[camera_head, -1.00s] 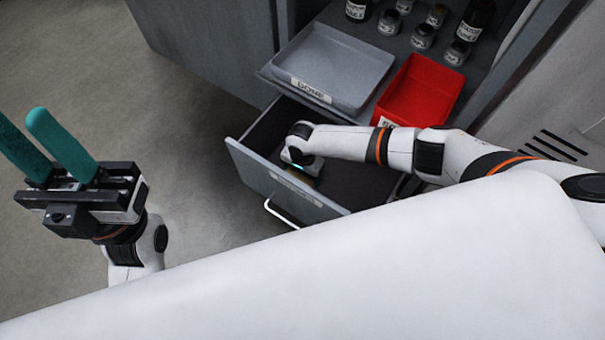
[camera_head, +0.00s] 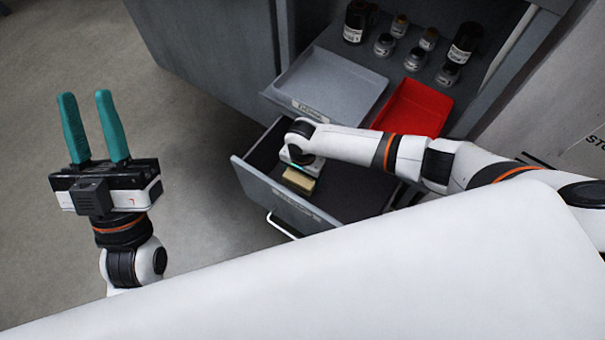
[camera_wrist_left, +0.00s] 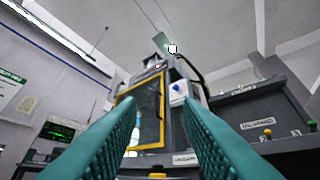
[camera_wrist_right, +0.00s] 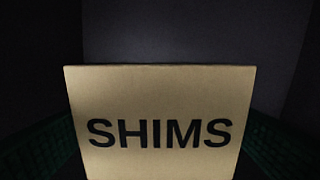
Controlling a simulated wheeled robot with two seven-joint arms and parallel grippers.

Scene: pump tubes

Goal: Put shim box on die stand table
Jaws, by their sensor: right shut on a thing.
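The shim box is a tan box (camera_head: 299,181) inside the open drawer in the head view. In the right wrist view the shim box (camera_wrist_right: 160,115) shows a tan face lettered SHIMS, filling the middle between the dark green fingers. My right gripper (camera_wrist_right: 160,145) is shut on it, its fingers at the left and right edges. In the head view the right wrist hides part of the box. My left gripper (camera_head: 94,125) is raised at the left, its two green fingers apart and empty; they also show in the left wrist view (camera_wrist_left: 160,140). The die stand table cannot be made out.
The open drawer (camera_head: 268,199) has walls around my right gripper. Above it are a grey tray (camera_head: 335,80), a red bin (camera_head: 413,108) and several bottles and jars (camera_head: 384,44). Clear floor (camera_head: 200,190) lies left of the drawer. A yellow-framed machine (camera_wrist_left: 150,110) shows in the left wrist view.

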